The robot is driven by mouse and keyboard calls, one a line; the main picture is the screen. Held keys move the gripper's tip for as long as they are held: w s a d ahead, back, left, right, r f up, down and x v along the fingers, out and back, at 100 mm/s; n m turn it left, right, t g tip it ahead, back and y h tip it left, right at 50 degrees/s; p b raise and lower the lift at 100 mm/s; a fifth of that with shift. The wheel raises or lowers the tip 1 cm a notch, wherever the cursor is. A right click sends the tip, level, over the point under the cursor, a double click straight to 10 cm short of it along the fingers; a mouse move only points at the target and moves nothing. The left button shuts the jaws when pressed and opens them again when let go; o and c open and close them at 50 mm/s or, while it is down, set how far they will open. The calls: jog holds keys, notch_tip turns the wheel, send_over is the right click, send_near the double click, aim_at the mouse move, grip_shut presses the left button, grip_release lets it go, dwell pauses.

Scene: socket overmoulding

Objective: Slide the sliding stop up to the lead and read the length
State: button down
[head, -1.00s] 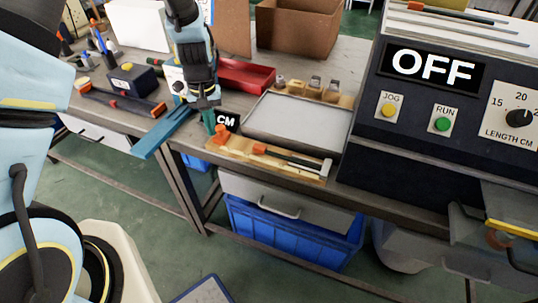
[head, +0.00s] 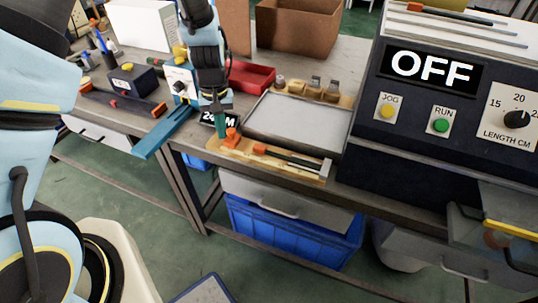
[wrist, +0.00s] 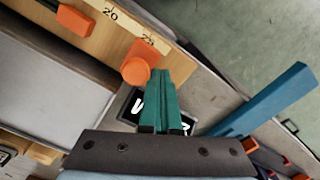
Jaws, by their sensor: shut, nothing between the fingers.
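A wooden measuring board (head: 218,149) lies at the bench's front edge. The lead (head: 290,159), dark with an orange end, lies along it. The orange sliding stop (head: 232,137) sits left of that end, with a gap between them. In the wrist view, the stop (wrist: 137,66) is near the 25 mark and the lead's orange end (wrist: 75,21) is nearer the 20. My gripper (head: 221,134) is shut and empty, its green fingers at the stop's left side; its tips (wrist: 161,74) appear against the stop. The black readout (head: 207,119) is partly hidden by my fingers.
A grey tray (head: 252,132) lies just behind the board. The dark machine (head: 365,160) with an OFF display stands to the right. A blue bar (head: 165,132) juts over the bench edge at left. A red tray (head: 252,74) and cardboard box (head: 297,30) stand behind.

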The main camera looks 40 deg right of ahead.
aim_at(233, 131)
jog(key=shift+s+d+p, duration=0.15)
jog(key=shift+s+d, duration=0.25)
jog(key=shift+s, duration=0.35)
jog(key=shift+s+d+p, duration=0.2)
jog(key=shift+s+d, duration=0.25)
jog(key=shift+s, duration=0.25)
jog(key=shift+s+d+p, duration=0.15)
jog(key=shift+s+d, duration=0.25)
jog(key=shift+s, duration=0.35)
jog(key=shift+s, duration=0.1)
jog(key=shift+w+a, duration=0.3)
jog(key=shift+w, duration=0.4)
jog(key=shift+r+p, duration=2.8)
jog(key=shift+r, duration=0.75)
